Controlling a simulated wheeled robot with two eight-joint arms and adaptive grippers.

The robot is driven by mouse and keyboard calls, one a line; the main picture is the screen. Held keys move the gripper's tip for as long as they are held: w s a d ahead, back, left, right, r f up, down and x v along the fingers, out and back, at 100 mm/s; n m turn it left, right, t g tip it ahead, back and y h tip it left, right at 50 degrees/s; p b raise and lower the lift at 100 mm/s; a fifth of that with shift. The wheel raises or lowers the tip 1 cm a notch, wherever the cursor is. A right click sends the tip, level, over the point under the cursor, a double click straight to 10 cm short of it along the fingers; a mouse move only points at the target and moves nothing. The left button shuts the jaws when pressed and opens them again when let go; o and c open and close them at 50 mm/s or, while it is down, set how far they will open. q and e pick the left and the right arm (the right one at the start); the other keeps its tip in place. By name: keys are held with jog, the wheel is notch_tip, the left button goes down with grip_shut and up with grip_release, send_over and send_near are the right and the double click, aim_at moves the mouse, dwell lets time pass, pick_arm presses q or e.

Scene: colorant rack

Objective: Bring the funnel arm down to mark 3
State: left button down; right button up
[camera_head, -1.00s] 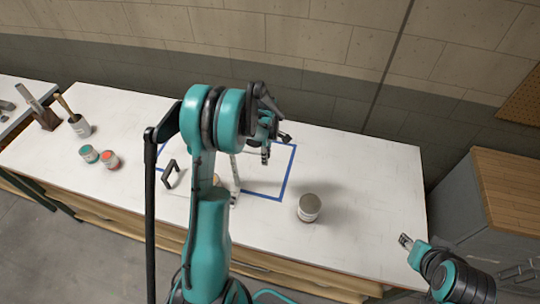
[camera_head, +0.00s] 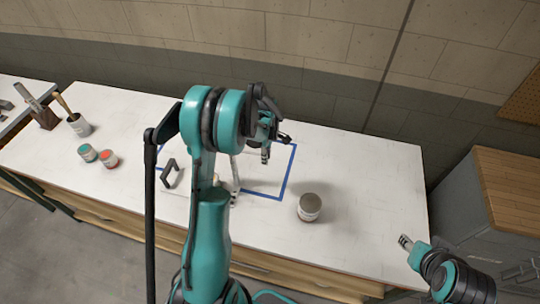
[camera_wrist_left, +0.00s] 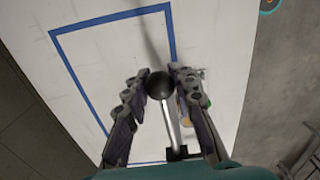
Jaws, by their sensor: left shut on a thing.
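My left gripper (camera_head: 267,146) is above the blue-outlined area of the white bench. In the left wrist view its two fingers (camera_wrist_left: 157,75) are closed on either side of a black ball knob (camera_wrist_left: 159,87). A silver rod (camera_wrist_left: 172,125) runs from the knob. In the head view a pale upright (camera_head: 235,175) stands behind my left arm, which hides much of the stand. The funnel and the marks cannot be made out. My right gripper (camera_head: 405,242) is off the bench's front right; its jaw opening is too small to tell.
A grey-lidded can (camera_head: 309,207) stands right of the blue outline (camera_head: 285,180). A black handle (camera_head: 170,174) is left of my arm. Teal (camera_head: 88,153) and red (camera_head: 108,159) pots and a brush pot (camera_head: 80,126) stand at the left.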

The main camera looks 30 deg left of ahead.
pick_arm(q)
jog(key=shift+f, duration=0.4)
jog(key=shift+f+b, duration=1)
jog(key=shift+b, duration=0.25)
jog(key=shift+f+b, duration=1)
jog(key=shift+f, duration=0.1)
jog(key=shift+f+b, duration=0.9)
jog(key=shift+b, duration=0.1)
